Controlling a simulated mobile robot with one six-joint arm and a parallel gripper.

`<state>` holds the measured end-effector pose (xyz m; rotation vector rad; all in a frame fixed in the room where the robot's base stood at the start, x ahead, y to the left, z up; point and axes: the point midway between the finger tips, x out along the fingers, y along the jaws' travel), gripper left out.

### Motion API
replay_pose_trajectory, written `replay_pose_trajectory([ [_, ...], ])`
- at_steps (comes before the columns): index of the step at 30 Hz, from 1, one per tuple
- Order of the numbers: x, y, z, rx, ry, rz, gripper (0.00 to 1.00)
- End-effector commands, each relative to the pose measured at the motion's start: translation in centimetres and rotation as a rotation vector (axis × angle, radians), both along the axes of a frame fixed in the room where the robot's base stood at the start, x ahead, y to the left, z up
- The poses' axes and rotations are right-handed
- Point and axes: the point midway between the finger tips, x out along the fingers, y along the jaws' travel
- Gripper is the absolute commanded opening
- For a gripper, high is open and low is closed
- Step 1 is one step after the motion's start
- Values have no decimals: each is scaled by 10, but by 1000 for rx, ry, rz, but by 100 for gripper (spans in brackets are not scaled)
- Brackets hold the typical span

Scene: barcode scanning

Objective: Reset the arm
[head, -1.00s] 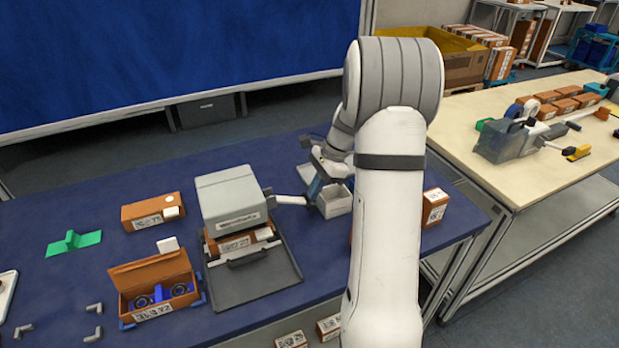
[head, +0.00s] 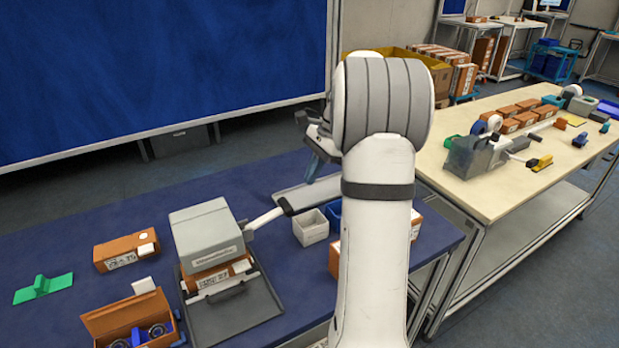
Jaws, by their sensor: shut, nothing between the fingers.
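My arm rises through the middle of the head view, folded at the elbow. My gripper (head: 316,160) shows only in part, just left of the upper arm, with a dark body and a blue part pointing down. It is shut and empty, raised above the back of the blue table (head: 130,220). The elbow and upper arm hide some of the wrist. Nothing touches the gripper as far as I can see.
A grey machine (head: 207,232) with a brown box in it stands on the table. Beside it are a white bin (head: 311,228), a flat grey tray (head: 306,193) and a blue bin (head: 334,214). A cream table (head: 510,180) stands right.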

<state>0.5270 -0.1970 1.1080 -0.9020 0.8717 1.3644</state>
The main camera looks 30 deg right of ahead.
Motion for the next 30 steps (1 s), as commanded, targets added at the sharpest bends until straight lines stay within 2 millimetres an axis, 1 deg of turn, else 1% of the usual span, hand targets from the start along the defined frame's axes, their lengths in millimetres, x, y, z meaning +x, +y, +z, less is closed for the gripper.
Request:
replay_pose_trajectory([
  [11,-1,2,1,-3,-4,8,0],
  [14,-7,15,7,-26,-24,59,0],
  [16,-15,32,14,-59,-54,133,0],
  [20,-43,74,28,-145,-134,340,0],
  [21,-54,87,31,-175,-161,411,0],
  [23,-71,105,35,-218,-200,520,0],
  [24,-82,116,36,-245,-226,593,0],
  [26,-100,131,37,-286,-266,702,0],
  [27,-113,140,37,-314,-291,777,0],
  [29,-131,153,36,-355,-329,888,0],
  [30,-144,161,34,-381,-354,963,0],
])
